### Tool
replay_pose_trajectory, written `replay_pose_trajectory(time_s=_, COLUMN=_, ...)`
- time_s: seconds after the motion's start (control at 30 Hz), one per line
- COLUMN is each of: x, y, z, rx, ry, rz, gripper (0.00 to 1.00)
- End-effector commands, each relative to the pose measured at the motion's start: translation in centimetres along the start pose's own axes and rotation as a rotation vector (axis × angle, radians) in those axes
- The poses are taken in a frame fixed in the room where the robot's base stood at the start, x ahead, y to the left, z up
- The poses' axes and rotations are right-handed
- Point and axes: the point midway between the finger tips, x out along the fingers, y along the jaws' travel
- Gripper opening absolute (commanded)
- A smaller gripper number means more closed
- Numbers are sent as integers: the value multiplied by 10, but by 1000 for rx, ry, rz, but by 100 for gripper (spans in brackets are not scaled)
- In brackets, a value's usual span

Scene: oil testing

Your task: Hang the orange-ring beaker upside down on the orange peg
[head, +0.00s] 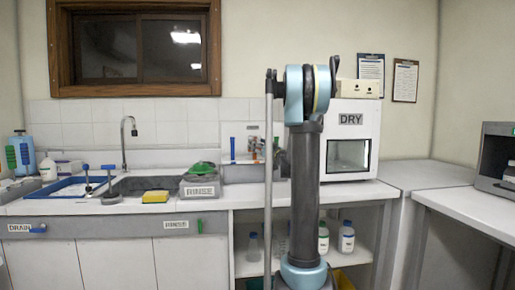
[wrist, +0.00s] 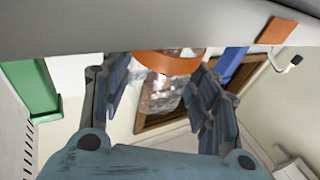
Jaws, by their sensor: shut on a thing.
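In the wrist view my gripper (wrist: 155,88) is shut on a clear glass beaker (wrist: 160,100), with one finger on each side of the glass. A wide orange ring (wrist: 170,64) goes around the beaker at the end away from my palm. A grey bar above cuts off the view beyond the ring. I cannot make out the orange peg for certain; an orange patch (wrist: 277,30) shows on the grey bar. In the head view a pale panel (head: 238,132) with a blue upright piece (head: 233,148) stands behind the counter. My arm hides most of my gripper there.
A green post (wrist: 32,88) is left of my fingers and a blue one (wrist: 236,62) right. On the counter are a sink (head: 140,185), a RINSE unit (head: 200,185) with a green top, a yellow sponge (head: 155,196) and a DRY box (head: 350,140).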

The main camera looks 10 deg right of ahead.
Motion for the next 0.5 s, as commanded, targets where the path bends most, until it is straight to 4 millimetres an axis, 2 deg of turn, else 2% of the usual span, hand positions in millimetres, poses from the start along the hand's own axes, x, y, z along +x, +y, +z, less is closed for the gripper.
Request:
replay_pose_trajectory(time_s=0.33, x=-1, y=0, z=4, rx=0, ry=0, rz=0, gripper=31)
replay_pose_trajectory(time_s=0.37, x=-1, y=0, z=4, rx=0, ry=0, rz=0, gripper=57)
replay_pose_trajectory(time_s=0.4, x=-1, y=0, z=4, rx=0, ry=0, rz=0, gripper=66)
replay_pose_trajectory(time_s=0.47, x=-1, y=0, z=4, rx=0, ry=0, rz=0, gripper=78)
replay_pose_trajectory(time_s=0.5, x=-1, y=0, z=4, rx=0, ry=0, rz=0, gripper=78)
